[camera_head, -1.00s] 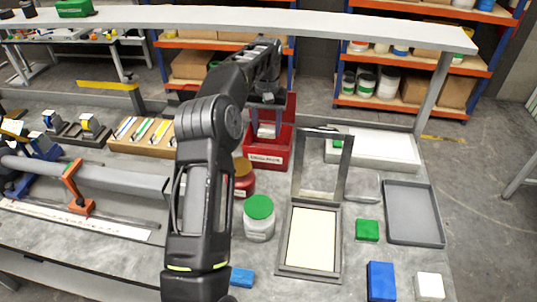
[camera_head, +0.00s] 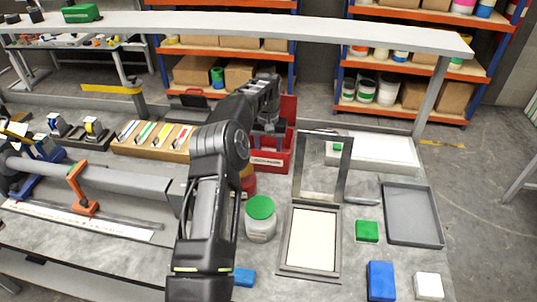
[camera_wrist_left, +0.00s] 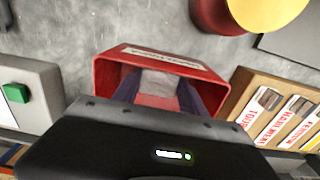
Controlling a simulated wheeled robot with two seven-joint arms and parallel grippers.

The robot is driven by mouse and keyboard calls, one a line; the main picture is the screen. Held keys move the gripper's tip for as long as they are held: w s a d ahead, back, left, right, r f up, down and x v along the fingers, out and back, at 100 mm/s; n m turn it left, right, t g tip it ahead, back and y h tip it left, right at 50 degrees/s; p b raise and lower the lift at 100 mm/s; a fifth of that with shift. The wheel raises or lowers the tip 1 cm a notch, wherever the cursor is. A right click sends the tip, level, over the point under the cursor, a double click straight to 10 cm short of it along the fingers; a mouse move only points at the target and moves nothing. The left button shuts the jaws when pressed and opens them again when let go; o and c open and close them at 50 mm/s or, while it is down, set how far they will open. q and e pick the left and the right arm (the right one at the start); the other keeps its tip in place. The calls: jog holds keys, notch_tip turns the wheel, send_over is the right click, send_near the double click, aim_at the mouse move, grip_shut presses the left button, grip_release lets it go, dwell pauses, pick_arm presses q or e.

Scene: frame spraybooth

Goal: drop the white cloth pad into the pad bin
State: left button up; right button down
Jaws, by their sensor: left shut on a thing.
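The red bin (camera_head: 284,162) with a white label stands behind the jar on the bench; its open top shows in the left wrist view (camera_wrist_left: 205,76). My left gripper (camera_head: 270,128) reaches down at the bin's mouth. In the left wrist view its dark fingers (camera_wrist_left: 158,97) stand either side of a pale grey-white pad (camera_wrist_left: 158,84), and they are shut on it. The pad appears within the bin's outline; whether it touches the bottom cannot be told. In the head view the pad is hidden by the gripper and the bin wall. My right gripper is not in view.
A green-lidded jar (camera_head: 260,220) and a red container (camera_head: 248,182) stand in front of the bin. A wooden rack (camera_head: 150,140) is to its left, a hinged frame (camera_head: 312,240) to its right. A white shelf beam (camera_head: 300,28) crosses behind.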

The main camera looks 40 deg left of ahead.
pick_arm(q)
jog(key=shift+f, duration=0.45)
jog(key=shift+f, duration=0.15)
jog(key=shift+f+b, duration=0.4)
jog(key=shift+f, duration=0.1)
jog(key=o, duration=1.3)
jog(key=shift+r, duration=0.1)
